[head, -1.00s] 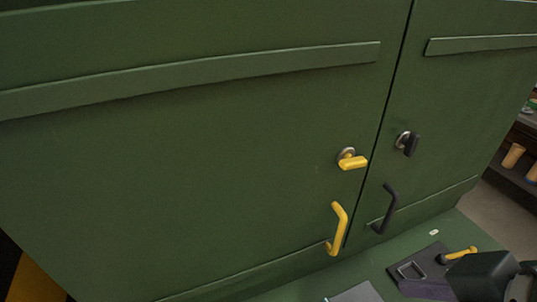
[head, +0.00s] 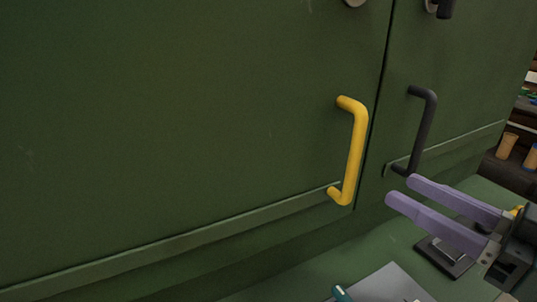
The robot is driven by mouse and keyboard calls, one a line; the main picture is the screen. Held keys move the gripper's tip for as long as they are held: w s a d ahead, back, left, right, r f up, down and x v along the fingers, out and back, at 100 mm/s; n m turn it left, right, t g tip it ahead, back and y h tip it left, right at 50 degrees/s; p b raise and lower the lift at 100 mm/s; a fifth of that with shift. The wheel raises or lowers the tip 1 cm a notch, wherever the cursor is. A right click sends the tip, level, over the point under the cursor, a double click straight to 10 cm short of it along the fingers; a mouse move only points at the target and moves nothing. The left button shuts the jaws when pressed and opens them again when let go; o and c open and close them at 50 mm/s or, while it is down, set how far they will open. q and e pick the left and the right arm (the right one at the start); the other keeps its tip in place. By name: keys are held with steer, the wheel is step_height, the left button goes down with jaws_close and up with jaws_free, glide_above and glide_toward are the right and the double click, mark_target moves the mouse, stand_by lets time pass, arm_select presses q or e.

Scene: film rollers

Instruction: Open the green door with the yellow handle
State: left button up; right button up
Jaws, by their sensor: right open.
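The green door (head: 180,140) fills the left and middle of the head view and looks closed, with a narrow dark seam at its right edge. Its yellow handle (head: 355,150) is an upright bar near that edge. My right gripper (head: 398,190) comes in from the right with two purple fingers apart and nothing between them. Its fingertips are to the right of and slightly below the yellow handle, apart from it in the picture. My left gripper is not in view.
A second green door (head: 465,80) with a black handle (head: 424,130) is right of the seam. A green ledge (head: 330,265) runs below, with a grey plate (head: 380,285) and a dark block (head: 445,260). Shelves with orange cylinders (head: 507,145) stand at far right.

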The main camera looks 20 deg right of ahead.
mark_target(348, 194)
steer(key=x, duration=0.9)
steer(key=shift+w, duration=0.2)
jaws_close()
stand_by(1.2)
